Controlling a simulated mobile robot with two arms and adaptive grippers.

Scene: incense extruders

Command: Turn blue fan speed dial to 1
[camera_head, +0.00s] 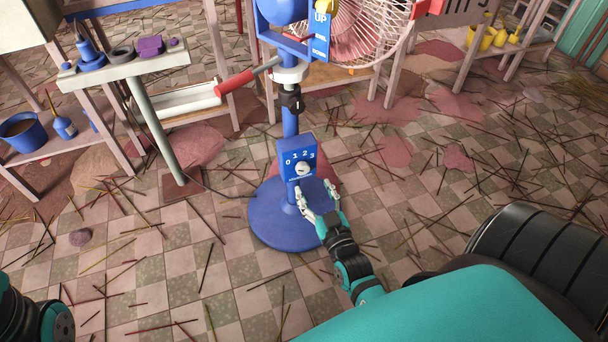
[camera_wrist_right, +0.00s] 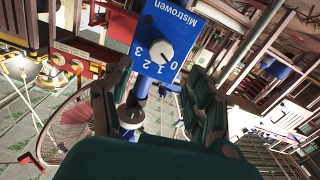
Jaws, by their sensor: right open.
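The blue fan's control box (camera_head: 297,157) carries a white speed dial (camera_head: 302,169) with the numbers 0, 1, 2, 3 around it. In the right wrist view, the box (camera_wrist_right: 183,18) is upside down, and the dial (camera_wrist_right: 160,52) has a dark mark that seems to point towards 0. My right gripper (camera_head: 318,191) is open and empty, just below and right of the dial in the head view, apart from it. In the wrist view its fingers (camera_wrist_right: 157,108) stand on either side below the dial. Only part of my left arm shows at the lower left; its gripper is out of view.
The fan's round blue base (camera_head: 270,218) stands on the tiled floor under the box. The fan cage (camera_head: 375,25) is above. A red-handled lever (camera_head: 235,82) sticks out left of the pole. A small table (camera_head: 140,66) stands left. Sticks litter the floor.

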